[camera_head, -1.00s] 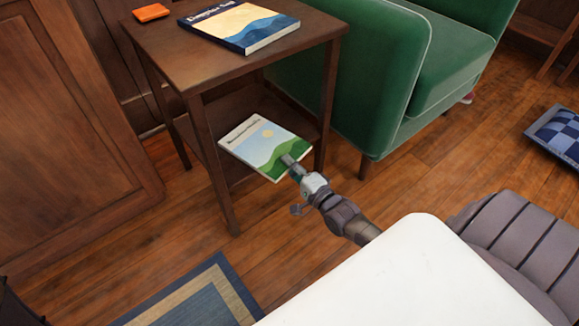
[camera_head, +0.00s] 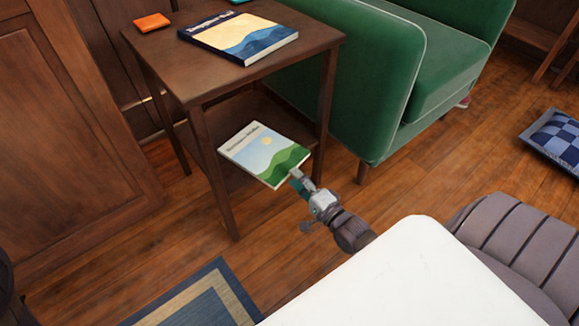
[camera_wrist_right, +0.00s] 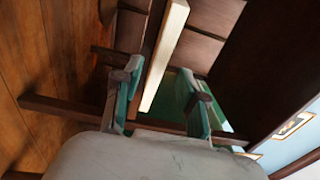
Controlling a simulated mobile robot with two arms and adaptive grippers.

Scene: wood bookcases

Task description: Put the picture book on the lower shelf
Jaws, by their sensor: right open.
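A picture book (camera_head: 262,150) with green hills, a pale sky and a sun on its cover lies flat on the lower shelf (camera_head: 240,107) of the wooden side table. Its near corner sticks out past the shelf's front edge. My right gripper (camera_head: 298,178) is open at the book's near right edge. In the right wrist view, the book's cream page edge (camera_wrist_right: 165,50) runs between the two spread fingers (camera_wrist_right: 160,85), and I see no finger closed on it. My left gripper is not in view.
The table top (camera_head: 205,75) holds a beach-cover book (camera_head: 240,37), part of a teal book and an orange object (camera_head: 152,22). A green armchair (camera_head: 375,80) stands close at the right. A blue-bordered rug (camera_head: 205,300) lies in front; wood floor between is clear.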

